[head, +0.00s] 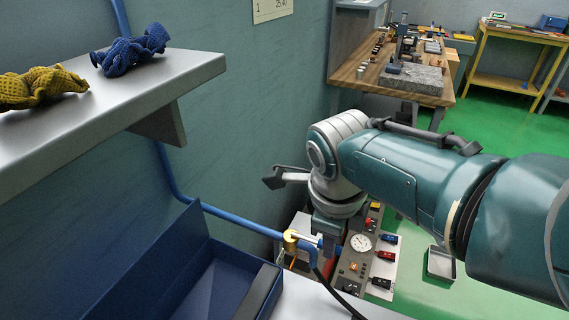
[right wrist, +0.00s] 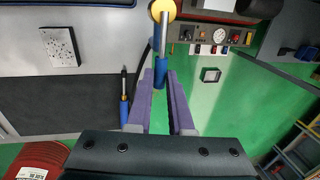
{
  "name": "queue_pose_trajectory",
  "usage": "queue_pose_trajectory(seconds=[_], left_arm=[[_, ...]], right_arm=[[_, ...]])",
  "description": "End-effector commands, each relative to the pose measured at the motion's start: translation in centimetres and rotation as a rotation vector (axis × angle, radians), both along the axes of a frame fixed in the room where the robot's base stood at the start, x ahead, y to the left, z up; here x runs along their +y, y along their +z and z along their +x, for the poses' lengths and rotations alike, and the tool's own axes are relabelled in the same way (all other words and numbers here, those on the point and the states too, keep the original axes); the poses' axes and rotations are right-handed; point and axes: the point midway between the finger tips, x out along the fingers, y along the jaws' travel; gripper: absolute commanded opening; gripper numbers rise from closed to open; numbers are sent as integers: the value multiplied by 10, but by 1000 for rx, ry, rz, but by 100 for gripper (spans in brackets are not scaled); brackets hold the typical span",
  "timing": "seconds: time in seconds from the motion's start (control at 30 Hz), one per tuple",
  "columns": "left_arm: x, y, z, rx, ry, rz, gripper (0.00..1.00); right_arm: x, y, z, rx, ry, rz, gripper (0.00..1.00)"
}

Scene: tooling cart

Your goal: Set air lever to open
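The air lever is a thin silver handle with a blue grip (right wrist: 161,70). It reaches right from the brass valve (head: 290,241) on the blue pipe in the head view. In the right wrist view the yellow valve end (right wrist: 162,10) is at the top, and the lever points down from it toward me. My right gripper (right wrist: 161,82) has its purple fingers close on both sides of the blue grip, with the grip filling the gap between the fingertips. In the head view my right wrist hides much of this gripper. My left gripper is not in view.
A control panel with a gauge (head: 361,243) and coloured switches stands just beyond the lever. A blue open box (head: 196,262) is at the lower left. A grey shelf (head: 150,92) holds yellow and blue gloves. A small tray (head: 441,264) is on the right.

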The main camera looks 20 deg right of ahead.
Motion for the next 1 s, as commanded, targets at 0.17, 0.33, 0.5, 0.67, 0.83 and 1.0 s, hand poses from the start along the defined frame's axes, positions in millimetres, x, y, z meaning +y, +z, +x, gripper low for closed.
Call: queue_pose_trajectory(seconds=[0.17, 0.33, 0.5, 0.67, 0.83, 1.0], left_arm=[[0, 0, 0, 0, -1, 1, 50], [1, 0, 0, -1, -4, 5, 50], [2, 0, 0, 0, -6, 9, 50], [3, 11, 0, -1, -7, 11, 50], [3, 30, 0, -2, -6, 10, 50], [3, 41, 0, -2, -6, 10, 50]], right_arm=[[1, 0, 0, 1, 0, 1, 37], [0, 0, 0, 2, 1, 1, 49], [0, 0, 0, 1, 1, 1, 49], [2, 13, -2, 1, 1, 2, 49], [6, 43, -5, -2, 0, 2, 49], [10, 71, -10, -2, 1, 2, 49]])
